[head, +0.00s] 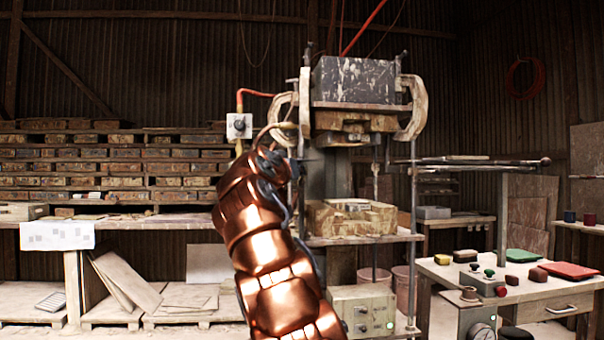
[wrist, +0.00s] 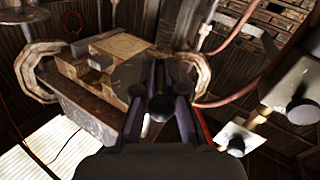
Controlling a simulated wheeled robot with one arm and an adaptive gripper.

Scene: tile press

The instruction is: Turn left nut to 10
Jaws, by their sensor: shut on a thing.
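The press (head: 355,80) stands at the centre of the head view, with a grey speckled block on top and a curved clamp on each side. My copper arm reaches up to its left side and hides part of it. In the wrist view, my gripper (wrist: 160,105) has its dark fingers closed around a small dark round part (wrist: 160,107), which I take to be the left nut. The fingers and shadow hide most of it. No number or scale is readable. In the head view the fingertips are hidden behind my arm.
A control bench (head: 540,295) with buttons and a gauge stands at the right. Shelves of wooden blocks (head: 110,165) fill the left.

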